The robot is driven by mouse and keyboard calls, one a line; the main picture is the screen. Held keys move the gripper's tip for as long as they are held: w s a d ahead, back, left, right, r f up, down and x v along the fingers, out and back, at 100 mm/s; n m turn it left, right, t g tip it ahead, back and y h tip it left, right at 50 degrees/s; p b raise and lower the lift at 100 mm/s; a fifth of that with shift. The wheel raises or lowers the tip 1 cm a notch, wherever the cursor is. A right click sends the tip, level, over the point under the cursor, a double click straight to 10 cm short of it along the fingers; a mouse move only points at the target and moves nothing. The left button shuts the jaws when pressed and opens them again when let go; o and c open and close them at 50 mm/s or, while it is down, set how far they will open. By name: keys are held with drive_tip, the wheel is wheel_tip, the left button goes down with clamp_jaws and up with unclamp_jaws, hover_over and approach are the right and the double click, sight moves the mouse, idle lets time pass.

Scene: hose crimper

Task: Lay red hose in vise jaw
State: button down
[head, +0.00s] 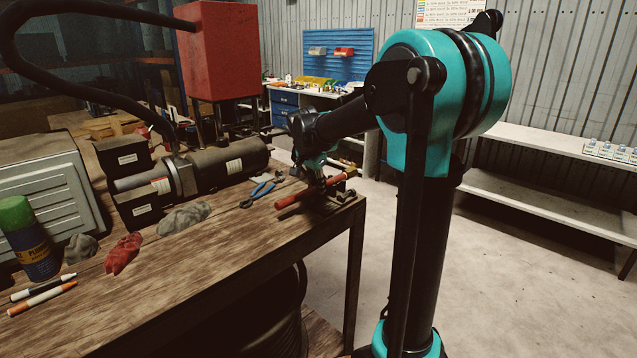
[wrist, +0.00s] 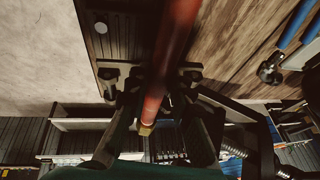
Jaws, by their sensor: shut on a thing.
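The red hose (head: 296,197) lies across the vise (head: 338,197) area at the far right corner of the workbench in the head view. In the wrist view the red hose (wrist: 176,38) runs from the top edge down to a brass-coloured end between my fingers. My gripper (head: 318,178) is shut on the hose, above the bench corner; it also shows in the wrist view (wrist: 160,108). A dark plate with a round bolt, probably part of the vise (wrist: 112,38), is just left of the hose. Whether the hose rests in the jaw is hidden.
Blue-handled pliers (head: 258,192) lie left of the hose on the wooden workbench (head: 235,232). A crimper machine (head: 215,168), grey and red rags (head: 123,253), a spray can (head: 25,240) and markers (head: 43,298) occupy the bench. The floor to the right is clear.

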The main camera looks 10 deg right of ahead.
drive_tip(key=shift+f, duration=0.2)
idle(0.6)
drive_tip(key=c, duration=1.3)
unclamp_jaws()
drive_tip(key=shift+r, duration=0.1)
